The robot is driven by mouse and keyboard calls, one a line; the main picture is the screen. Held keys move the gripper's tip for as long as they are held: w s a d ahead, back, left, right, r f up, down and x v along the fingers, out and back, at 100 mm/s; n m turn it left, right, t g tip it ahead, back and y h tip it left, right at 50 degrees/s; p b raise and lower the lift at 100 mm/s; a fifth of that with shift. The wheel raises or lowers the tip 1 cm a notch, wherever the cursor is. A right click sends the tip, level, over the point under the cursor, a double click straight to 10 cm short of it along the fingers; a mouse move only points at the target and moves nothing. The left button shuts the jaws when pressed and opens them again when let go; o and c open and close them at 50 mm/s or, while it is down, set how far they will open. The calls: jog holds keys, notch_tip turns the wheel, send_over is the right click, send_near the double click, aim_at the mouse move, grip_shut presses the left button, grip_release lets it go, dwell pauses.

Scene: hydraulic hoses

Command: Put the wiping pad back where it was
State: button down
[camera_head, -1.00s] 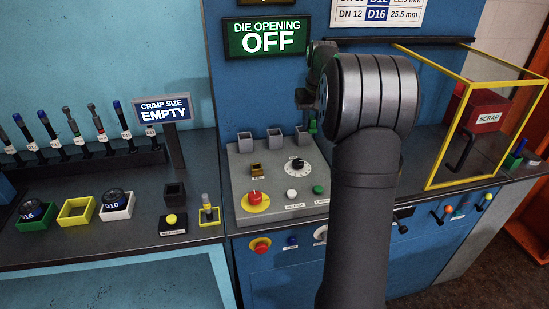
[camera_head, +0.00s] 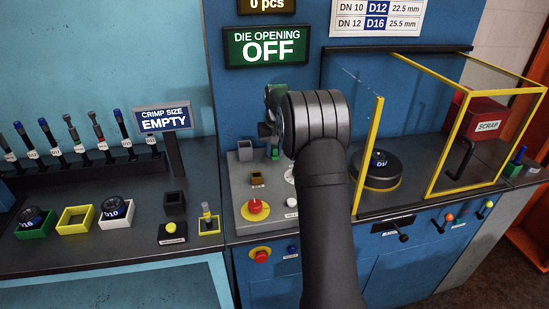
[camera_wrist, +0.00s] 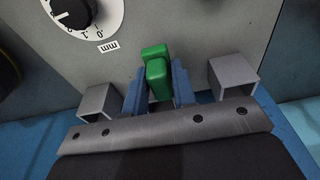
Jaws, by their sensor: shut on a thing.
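My gripper (camera_wrist: 158,84) is shut on a green block, which I take to be the wiping pad (camera_wrist: 155,54); a blue finger lies on each side of it. In the head view, my gripper (camera_head: 270,132) is above the back of the grey control panel (camera_head: 236,208), and a bit of green pad (camera_head: 275,152) shows beneath it. A square grey holder (camera_head: 245,150) stands to its left. In the wrist view, one grey holder (camera_wrist: 98,101) is left of the fingers and another (camera_wrist: 234,74) is right. The space directly under the pad is mostly hidden.
A red button (camera_head: 255,207) and a dial (camera_wrist: 82,12) are on the panel. Right of my arm are a round black die unit (camera_head: 376,170) and a yellow-framed clear guard (camera_head: 463,130).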

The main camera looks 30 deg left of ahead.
aim_at(274, 157)
jog(key=shift+f, duration=1.8)
jog(key=shift+f, duration=0.15)
jog(key=c, duration=1.2)
grip_release()
jog(key=r, duration=0.4)
jog(key=d+r, duration=0.1)
jog(key=r, duration=0.3)
jog(key=s+r, duration=0.1)
jog(key=r, duration=0.3)
jog(key=shift+s+d, duration=0.1)
jog(key=shift+d, duration=0.1)
jog(key=f, duration=0.4)
jog(key=w+a+f, duration=0.1)
jog(key=f, duration=0.7)
jog(key=shift+w+a, duration=0.15)
jog(key=shift+a, duration=0.05)
jog(key=shift+r, duration=1.95)
